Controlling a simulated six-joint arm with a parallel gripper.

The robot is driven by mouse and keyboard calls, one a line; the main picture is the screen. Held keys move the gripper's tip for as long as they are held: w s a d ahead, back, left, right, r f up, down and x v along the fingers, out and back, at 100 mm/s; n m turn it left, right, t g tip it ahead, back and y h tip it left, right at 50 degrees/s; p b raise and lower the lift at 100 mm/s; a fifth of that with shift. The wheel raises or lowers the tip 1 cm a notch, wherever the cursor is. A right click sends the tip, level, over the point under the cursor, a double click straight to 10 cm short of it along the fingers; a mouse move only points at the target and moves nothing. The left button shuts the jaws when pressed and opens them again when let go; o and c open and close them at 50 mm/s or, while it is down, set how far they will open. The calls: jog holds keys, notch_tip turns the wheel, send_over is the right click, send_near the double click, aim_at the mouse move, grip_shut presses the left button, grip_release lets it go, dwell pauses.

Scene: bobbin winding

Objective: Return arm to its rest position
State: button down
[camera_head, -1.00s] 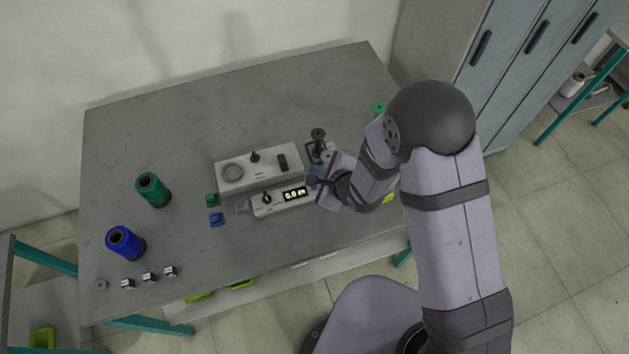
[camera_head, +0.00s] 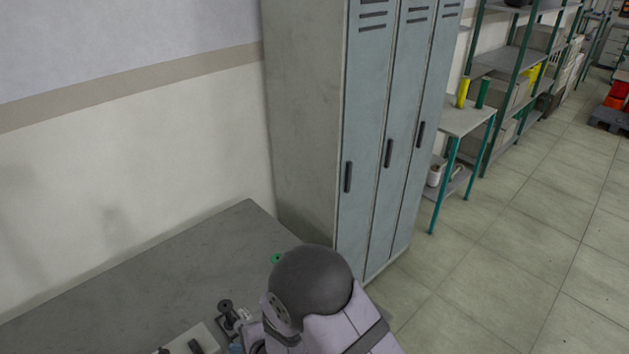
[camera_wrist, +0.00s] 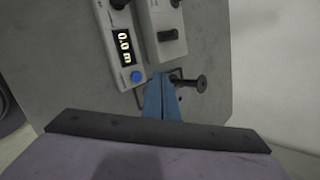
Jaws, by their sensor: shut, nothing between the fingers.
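My gripper (camera_wrist: 162,98) shows in the wrist view with its blue fingers together and nothing between them. It is over the winding machine, beside the dark spindle post (camera_wrist: 188,83). The meter unit (camera_wrist: 124,45) with a lit "0.0 m" display and a blue button is to its upper left in that view. A second grey unit (camera_wrist: 166,30) with a black switch lies alongside. In the head view my arm bends at the bottom centre, and its fingers are not clearly seen. The dark post (camera_head: 226,306) also shows there.
The grey table (camera_head: 150,285) has bare surface at its back. A green item (camera_head: 277,258) lies near its right edge, by my arm. Tall blue-grey lockers (camera_head: 375,140) stand right behind the table. A small side table (camera_head: 465,118) holds yellow and green spools. Floor is open at right.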

jog(key=s+d+f+n+h, duration=0.1)
jog(key=n, duration=0.1)
jog(key=d+f+n+g, duration=0.1)
jog(key=d+n, duration=0.1)
jog(key=s+d+f+n+h, duration=0.1)
jog(key=f+n, duration=0.1)
jog(key=shift+s+d+g+h, duration=0.3)
jog(key=shift+d, duration=0.1)
jog(key=s+d+n, duration=0.1)
jog(key=s+d+f+n+g+h, duration=0.1)
jog(key=d+n, duration=0.1)
jog(key=s+d+f+n+h, duration=0.1)
jog(key=shift+s+d+f, duration=0.1)
jog(key=shift+s+d, duration=0.05)
jog(key=shift+d, duration=0.25)
jog(key=s+d+r+n+g+h, duration=0.3)
jog(key=s+d+n, duration=0.25)
jog(key=d, duration=0.25)
jog(key=s+d+r+n+g+h, duration=0.3)
jog(key=s+d+r+n, duration=0.15)
jog(key=s+d, duration=0.3)
jog(key=w+d+r+m+t+y+b, duration=0.1)
jog(key=w+d+r+m+t+y, duration=0.2)
jog(key=w+d+r+m, duration=0.4)
jog(key=w+d+r, duration=0.2)
jog(key=d+r, duration=0.1)
jog(key=r, duration=0.1)
jog(key=shift+d+r+m+t, duration=0.25)
jog(key=shift+r+m+t, duration=0.05)
jog(key=shift+r, duration=0.1)
